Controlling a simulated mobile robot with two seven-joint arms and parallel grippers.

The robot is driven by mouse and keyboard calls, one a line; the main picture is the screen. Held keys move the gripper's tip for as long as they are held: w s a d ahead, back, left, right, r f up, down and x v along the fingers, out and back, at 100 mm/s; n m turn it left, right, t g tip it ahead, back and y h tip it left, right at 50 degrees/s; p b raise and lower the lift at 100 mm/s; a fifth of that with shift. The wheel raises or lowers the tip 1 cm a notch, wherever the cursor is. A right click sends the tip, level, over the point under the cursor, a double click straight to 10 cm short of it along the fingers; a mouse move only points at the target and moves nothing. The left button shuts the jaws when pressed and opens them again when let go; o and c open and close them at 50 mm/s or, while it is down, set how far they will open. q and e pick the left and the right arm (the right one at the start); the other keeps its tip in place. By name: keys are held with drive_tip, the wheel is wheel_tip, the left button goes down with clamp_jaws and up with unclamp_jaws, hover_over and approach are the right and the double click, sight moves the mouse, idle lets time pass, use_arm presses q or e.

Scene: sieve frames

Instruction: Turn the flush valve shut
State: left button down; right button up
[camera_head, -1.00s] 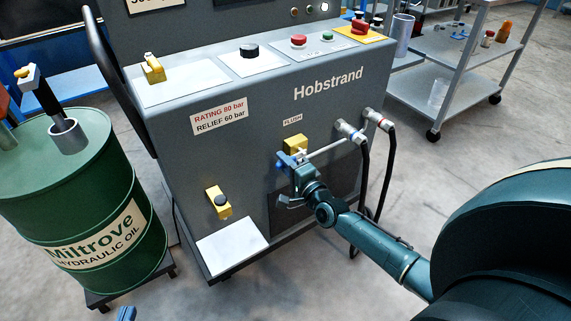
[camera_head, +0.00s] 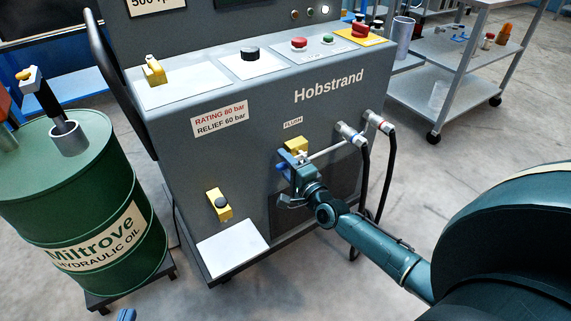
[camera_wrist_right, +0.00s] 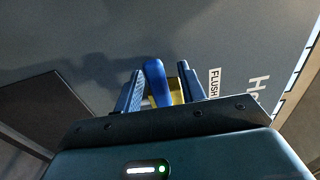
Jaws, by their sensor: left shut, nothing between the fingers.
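The flush valve has a yellow body (camera_head: 296,145) on the grey front of the Hobstrand machine, under the FLUSH label (camera_head: 292,123). Its blue handle (camera_wrist_right: 157,83) stands between the fingers of my right gripper (camera_wrist_right: 162,88) in the right wrist view. That gripper is open around the handle; the handle is close to the left finger, with a gap to the right finger. In the head view my right gripper (camera_head: 285,172) partly hides the handle. Only the blue tip of my left gripper (camera_head: 126,314) shows at the bottom edge; it is shut and empty.
Hose fittings (camera_head: 350,132) with black hoses hang right of the valve, near my right wrist. A second yellow valve (camera_head: 219,205) sits lower left on the machine. A green oil drum (camera_head: 70,205) stands left. A shelf cart (camera_head: 455,65) stands behind right.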

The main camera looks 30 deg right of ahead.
drive_tip(key=s+d+p, duration=0.1)
drive_tip(key=s+p, duration=0.1)
drive_tip(key=s, duration=1.1)
drive_tip(key=shift+s, duration=0.1)
